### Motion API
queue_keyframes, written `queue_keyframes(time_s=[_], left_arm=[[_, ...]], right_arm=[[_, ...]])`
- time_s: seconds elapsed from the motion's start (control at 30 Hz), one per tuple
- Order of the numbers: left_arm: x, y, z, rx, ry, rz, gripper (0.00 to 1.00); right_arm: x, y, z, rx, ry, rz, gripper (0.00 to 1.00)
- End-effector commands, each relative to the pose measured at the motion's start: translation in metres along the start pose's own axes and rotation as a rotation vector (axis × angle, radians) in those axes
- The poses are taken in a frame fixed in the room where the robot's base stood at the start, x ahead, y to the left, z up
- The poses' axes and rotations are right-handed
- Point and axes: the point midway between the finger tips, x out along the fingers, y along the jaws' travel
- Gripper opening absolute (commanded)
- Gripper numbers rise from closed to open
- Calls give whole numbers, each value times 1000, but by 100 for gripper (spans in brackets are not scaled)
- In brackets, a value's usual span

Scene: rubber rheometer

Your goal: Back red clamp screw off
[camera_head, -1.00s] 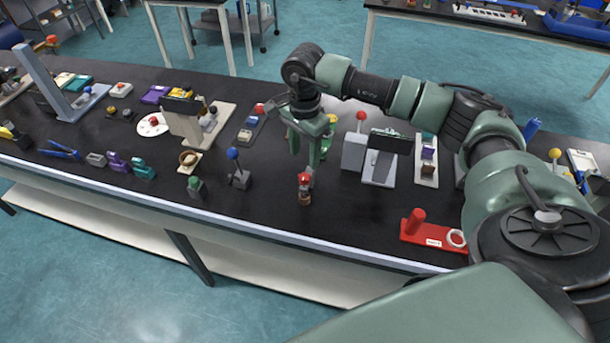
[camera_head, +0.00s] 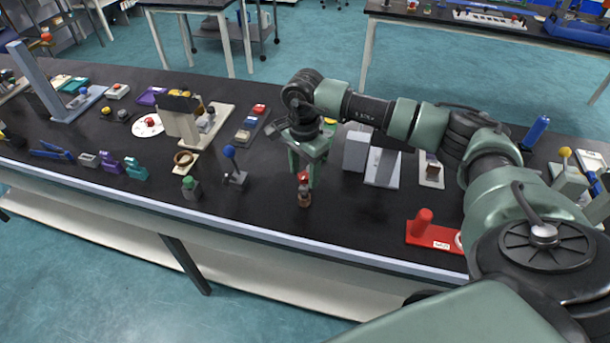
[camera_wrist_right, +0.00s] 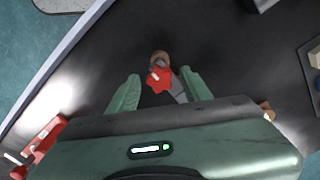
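The red clamp screw (camera_head: 303,177) is a red knob on top of a small upright stand with a brownish base (camera_head: 304,199), near the front edge of the black bench. In the right wrist view the lobed red knob (camera_wrist_right: 159,79) lies between the fingertips, with a grey part and a brown round part beside it. My right gripper (camera_head: 304,170) points down at the knob from behind. It also shows in the right wrist view (camera_wrist_right: 160,75), its green fingers apart on either side of the knob, with gaps visible. My left gripper is not in view.
A blue-knobbed lever stand (camera_head: 235,178) and a green-topped piece (camera_head: 190,188) stand to the left. A red holder (camera_head: 430,236) lies to the right. A grey box (camera_head: 356,150) stands behind right. The bench right around the clamp is clear.

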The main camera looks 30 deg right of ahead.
Motion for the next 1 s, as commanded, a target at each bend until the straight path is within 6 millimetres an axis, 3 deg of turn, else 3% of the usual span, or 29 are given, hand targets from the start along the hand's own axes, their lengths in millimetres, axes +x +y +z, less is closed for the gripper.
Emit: queue_keyframes(time_s=[0.03, 0.17, 0.33, 0.6, 1.0], left_arm=[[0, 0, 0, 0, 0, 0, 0], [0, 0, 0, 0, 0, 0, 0], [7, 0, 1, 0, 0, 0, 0], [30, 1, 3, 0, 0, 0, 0], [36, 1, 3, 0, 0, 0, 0]], right_arm=[[0, 0, 0, 0, 0, 0, 35], [0, 0, 0, 0, 0, 0, 0], [3, 0, 0, -45, 1, -1, 0], [2, 0, 0, -374, 0, -1, 0], [3, 0, 0, -457, 0, 0, 0]])
